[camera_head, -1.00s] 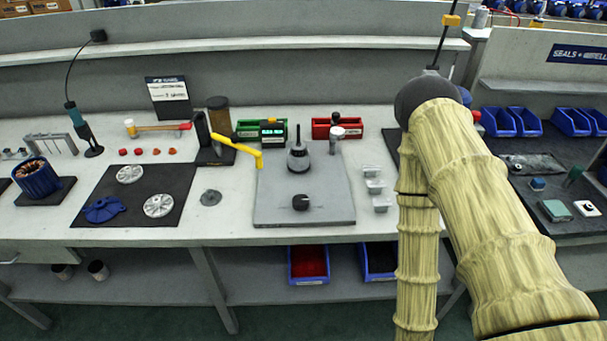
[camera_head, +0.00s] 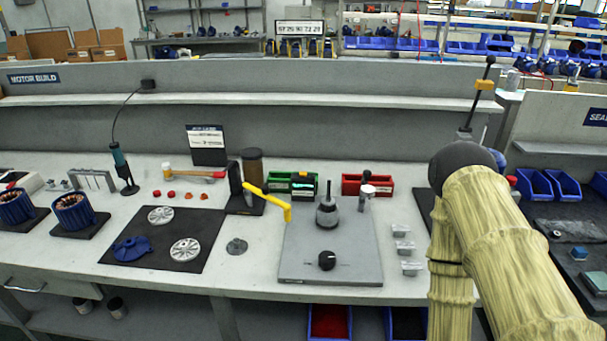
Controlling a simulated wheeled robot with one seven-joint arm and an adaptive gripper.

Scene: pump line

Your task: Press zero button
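I cannot make out a button marked zero. On the bench, a small dark display unit with a yellow top (camera_head: 304,184) stands in front of the green bin; its face is too small to read. A grey plate (camera_head: 350,268) in front of it carries a black knob (camera_head: 327,260) and a dark cone-shaped fitting (camera_head: 327,213). A black stand with a yellow lever (camera_head: 270,202) is at the plate's back left. My arm, in a tan cover, fills the right side. My gripper is not in view.
A dark mat (camera_head: 150,255) with metal and blue parts lies to the left. Green (camera_head: 279,182) and red (camera_head: 352,184) bins stand behind the plate. Small grey blocks (camera_head: 402,247) line its right side. A shelf (camera_head: 250,101) runs along the back.

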